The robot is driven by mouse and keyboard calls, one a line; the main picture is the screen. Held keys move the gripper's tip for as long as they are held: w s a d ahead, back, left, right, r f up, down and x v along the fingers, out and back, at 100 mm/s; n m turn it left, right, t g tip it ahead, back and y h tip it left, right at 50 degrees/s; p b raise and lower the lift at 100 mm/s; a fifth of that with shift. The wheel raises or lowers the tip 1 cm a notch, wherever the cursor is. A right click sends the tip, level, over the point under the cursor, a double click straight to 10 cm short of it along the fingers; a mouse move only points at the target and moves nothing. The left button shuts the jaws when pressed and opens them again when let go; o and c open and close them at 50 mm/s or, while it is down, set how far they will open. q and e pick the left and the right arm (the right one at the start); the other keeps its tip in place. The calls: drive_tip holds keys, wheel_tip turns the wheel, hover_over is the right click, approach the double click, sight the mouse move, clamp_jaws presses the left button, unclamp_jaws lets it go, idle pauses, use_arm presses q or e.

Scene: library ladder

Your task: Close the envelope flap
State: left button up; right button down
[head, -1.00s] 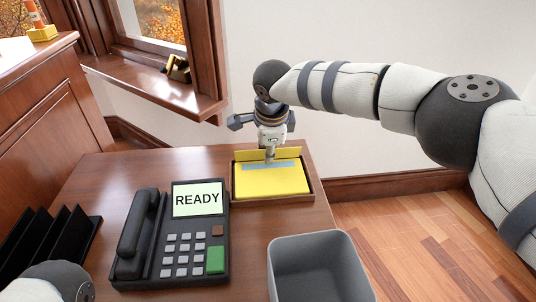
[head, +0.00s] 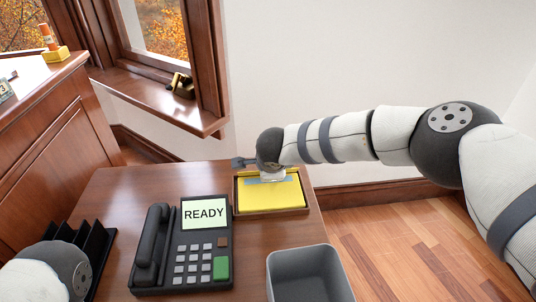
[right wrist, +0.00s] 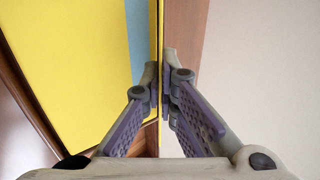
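The yellow envelope (head: 285,197) lies in a shallow wooden tray (head: 272,212) at the back of the desk, with a blue-grey strip (head: 258,181) across its far part. Its flap stands up along the far edge; in the right wrist view the flap (right wrist: 160,25) shows edge-on as a thin yellow line. My right gripper (right wrist: 161,78) has one fingertip on each side of the flap, close together and apparently pinching it. In the head view my right wrist hides most of the fingers and part of the flap. My left gripper is out of view; only a left arm link shows.
A black desk phone (head: 187,245) with a READY screen stands left of the tray. A grey open bin (head: 308,275) is in front of it. A black file rack (head: 92,240) is at left. The wall is close behind the desk.

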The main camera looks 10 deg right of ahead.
drive_tip(key=shift+s+f+t+p, duration=0.1)
drive_tip(key=shift+s+t+p, duration=0.25)
drive_tip(key=shift+t+p, duration=0.4)
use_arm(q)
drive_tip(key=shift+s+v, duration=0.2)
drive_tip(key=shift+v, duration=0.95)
use_arm(e)
drive_tip(key=shift+s+a+f+t, duration=0.15)
drive_tip(key=shift+f+t, duration=0.25)
drive_tip(key=shift+t, duration=0.25)
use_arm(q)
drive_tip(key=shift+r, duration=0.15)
use_arm(e)
drive_tip(key=c, duration=1.9)
unclamp_jaws()
drive_tip(key=shift+r, duration=0.15)
